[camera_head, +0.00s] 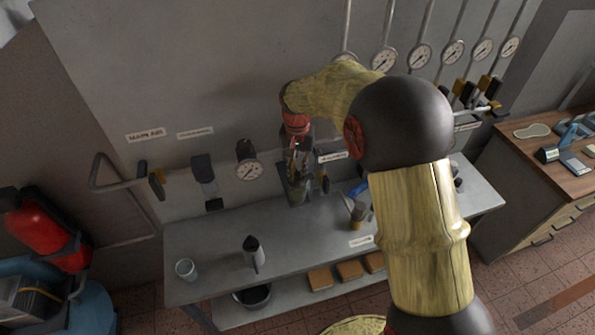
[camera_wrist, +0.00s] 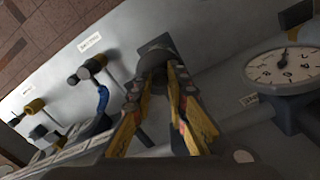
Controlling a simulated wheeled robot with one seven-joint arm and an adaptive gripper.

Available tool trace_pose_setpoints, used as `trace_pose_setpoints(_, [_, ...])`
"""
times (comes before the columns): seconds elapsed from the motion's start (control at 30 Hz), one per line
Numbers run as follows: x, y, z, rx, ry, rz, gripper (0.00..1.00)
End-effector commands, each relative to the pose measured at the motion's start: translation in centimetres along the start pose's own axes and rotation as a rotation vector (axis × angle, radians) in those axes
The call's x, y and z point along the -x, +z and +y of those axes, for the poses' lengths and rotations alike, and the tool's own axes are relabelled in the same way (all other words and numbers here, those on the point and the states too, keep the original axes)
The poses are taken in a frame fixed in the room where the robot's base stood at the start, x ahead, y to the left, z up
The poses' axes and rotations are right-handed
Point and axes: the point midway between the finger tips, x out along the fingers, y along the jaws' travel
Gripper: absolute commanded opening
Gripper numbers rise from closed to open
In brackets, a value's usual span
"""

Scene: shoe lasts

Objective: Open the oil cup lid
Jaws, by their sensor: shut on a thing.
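The oil cup (camera_head: 297,190) is a dark fitting with a greenish lower part, mounted on the grey wall panel above the bench. My gripper (camera_head: 298,157) is at its top, pointing toward it from above. In the wrist view my gripper (camera_wrist: 154,88) has its yellow-sided fingers on either side of a dark rounded part, which looks like the oil cup lid (camera_wrist: 152,62). The fingers are shut on it. The cup's body is mostly hidden behind the fingers there. I cannot tell how far the lid is raised.
A pressure gauge (camera_head: 249,170) is on the panel left of the cup; it is close at right in the wrist view (camera_wrist: 284,68). The bench (camera_head: 205,262) below holds a white cup (camera_head: 186,269), a dark-and-light bottle (camera_head: 254,251) and a brush-like tool (camera_head: 358,212). Several gauges line the upper panel.

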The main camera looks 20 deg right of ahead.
Motion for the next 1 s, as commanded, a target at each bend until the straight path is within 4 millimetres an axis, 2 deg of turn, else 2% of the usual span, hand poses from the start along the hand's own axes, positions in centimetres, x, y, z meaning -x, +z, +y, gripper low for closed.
trace_pose_setpoints(0.57, [0.1, 0.1, 0.0, 0.022, -0.002, 0.002, 0.0])
trace_pose_setpoints(0.77, [0.1, 0.4, 0.2, 0.106, -0.002, 0.003, 0.0])
trace_pose_setpoints(1.0, [0.1, 1.2, 0.8, 0.297, -0.002, 0.005, 0.0])
